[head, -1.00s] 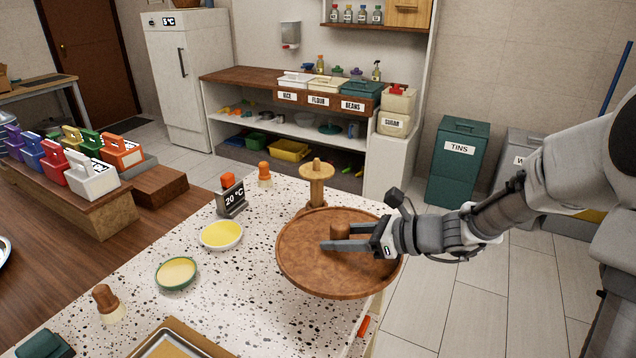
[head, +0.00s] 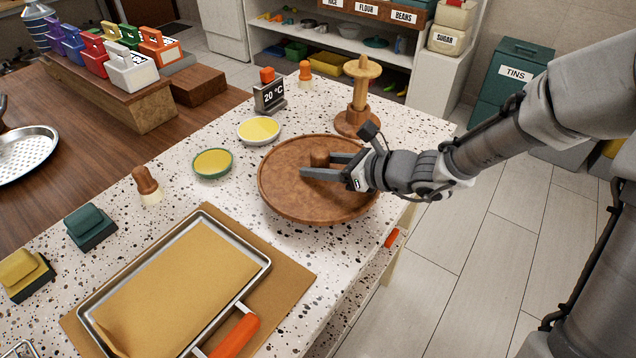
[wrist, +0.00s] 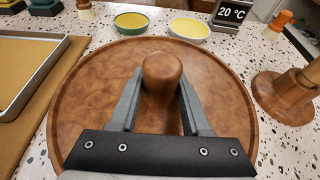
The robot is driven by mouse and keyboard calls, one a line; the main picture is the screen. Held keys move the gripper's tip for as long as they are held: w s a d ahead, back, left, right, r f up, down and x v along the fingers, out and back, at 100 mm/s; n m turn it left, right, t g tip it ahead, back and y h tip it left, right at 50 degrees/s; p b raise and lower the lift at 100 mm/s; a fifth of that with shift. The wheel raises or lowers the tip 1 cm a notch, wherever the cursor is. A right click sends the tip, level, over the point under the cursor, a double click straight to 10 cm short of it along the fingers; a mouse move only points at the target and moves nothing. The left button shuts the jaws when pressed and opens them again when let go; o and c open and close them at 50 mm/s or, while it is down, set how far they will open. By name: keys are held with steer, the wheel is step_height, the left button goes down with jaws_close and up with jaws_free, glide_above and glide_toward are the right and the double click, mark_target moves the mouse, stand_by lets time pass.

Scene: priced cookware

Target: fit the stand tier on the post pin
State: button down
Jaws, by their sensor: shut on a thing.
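The stand tier is a round brown wooden tray (head: 285,205) with a raised rim and a knob (head: 319,159) at its centre. My gripper (head: 326,166) is shut on that knob, one finger on each side; the wrist view shows the knob (wrist: 162,78) between the fingers. The tier looks level, over or on the speckled counter; I cannot tell whether it touches. The wooden post (head: 359,90) stands upright on a round base behind the tier, to the right, with a wider piece at its top. The post is apart from the tier. The tier's underside is hidden.
A metal baking tray (head: 255,268) with paper lies at the front left. A yellow dish (head: 259,130), a green-rimmed dish (head: 213,163) and a temperature display (head: 270,94) stand left of and behind the tier. The counter's right edge is close to the tier.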

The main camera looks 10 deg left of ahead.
steer(key=shift+s+a+f, duration=0.1)
steer(key=shift+a+f, duration=0.1)
steer(key=shift+a, duration=0.05)
steer(key=shift+f, duration=0.3)
steer(key=shift+f+b, duration=0.7)
steer(key=shift+f, duration=0.65)
steer(key=shift+f, duration=0.1)
steer(key=shift+f, duration=0.15)
steer(key=shift+c, duration=1.8)
jaws_free()
